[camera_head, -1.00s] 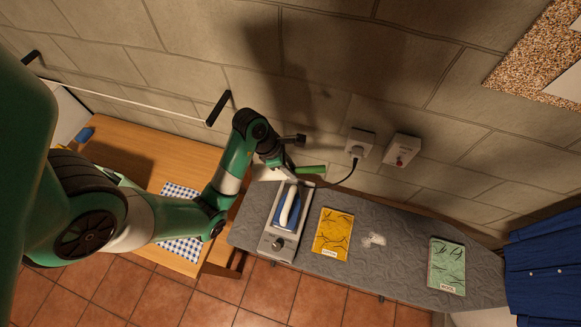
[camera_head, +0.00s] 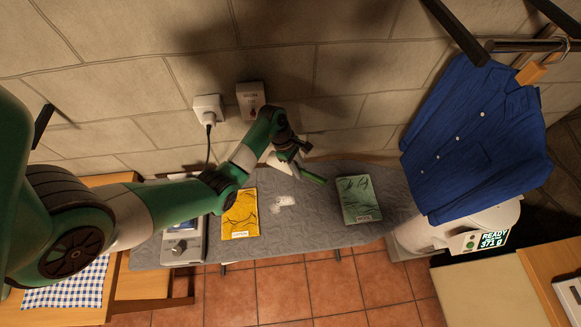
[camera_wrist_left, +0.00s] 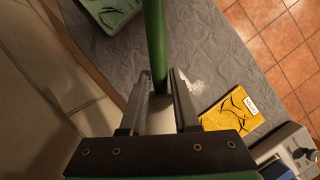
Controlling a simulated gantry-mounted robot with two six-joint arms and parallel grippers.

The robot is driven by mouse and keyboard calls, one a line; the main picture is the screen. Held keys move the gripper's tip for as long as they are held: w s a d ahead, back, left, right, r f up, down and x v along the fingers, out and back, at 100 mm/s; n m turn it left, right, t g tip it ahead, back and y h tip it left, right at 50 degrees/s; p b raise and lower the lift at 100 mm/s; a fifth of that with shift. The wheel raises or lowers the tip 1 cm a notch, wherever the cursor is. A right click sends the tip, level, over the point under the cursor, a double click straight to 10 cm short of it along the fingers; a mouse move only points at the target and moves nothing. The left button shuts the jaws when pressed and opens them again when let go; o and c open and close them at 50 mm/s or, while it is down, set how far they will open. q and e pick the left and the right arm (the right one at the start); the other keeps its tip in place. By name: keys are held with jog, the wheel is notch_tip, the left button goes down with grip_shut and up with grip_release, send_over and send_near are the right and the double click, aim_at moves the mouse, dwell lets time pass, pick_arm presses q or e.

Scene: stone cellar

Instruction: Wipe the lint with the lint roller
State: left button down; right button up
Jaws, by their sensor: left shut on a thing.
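The lint (camera_head: 284,201) is a small pale patch on the grey ironing board (camera_head: 315,233), between the yellow and green packets. It also shows faintly in the left wrist view (camera_wrist_left: 194,86). My left gripper (camera_head: 292,164) is shut on the green stick of the lint roller (camera_head: 313,177), above the board and behind the lint, apart from it. In the left wrist view the stick (camera_wrist_left: 155,40) runs between the fingers (camera_wrist_left: 157,80); the roller's head is mostly hidden there. My right gripper is not in view.
A yellow packet (camera_head: 240,215) lies left of the lint, a green packet (camera_head: 359,199) to its right. The iron's station (camera_head: 182,245) is at the board's left end, partly behind my arm. A blue shirt (camera_head: 475,140) hangs at right. Wall sockets (camera_head: 250,99) are behind.

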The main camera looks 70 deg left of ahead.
pick_arm(q)
notch_tip(320, 180, down, 11)
jog(key=w+m+b, duration=0.2)
jog(key=w+b, duration=0.1)
jog(key=b, duration=0.4)
jog(key=shift+a+r+g+h, duration=0.15)
jog(key=shift+a+g+h, duration=0.15)
jog(key=shift+h, duration=0.1)
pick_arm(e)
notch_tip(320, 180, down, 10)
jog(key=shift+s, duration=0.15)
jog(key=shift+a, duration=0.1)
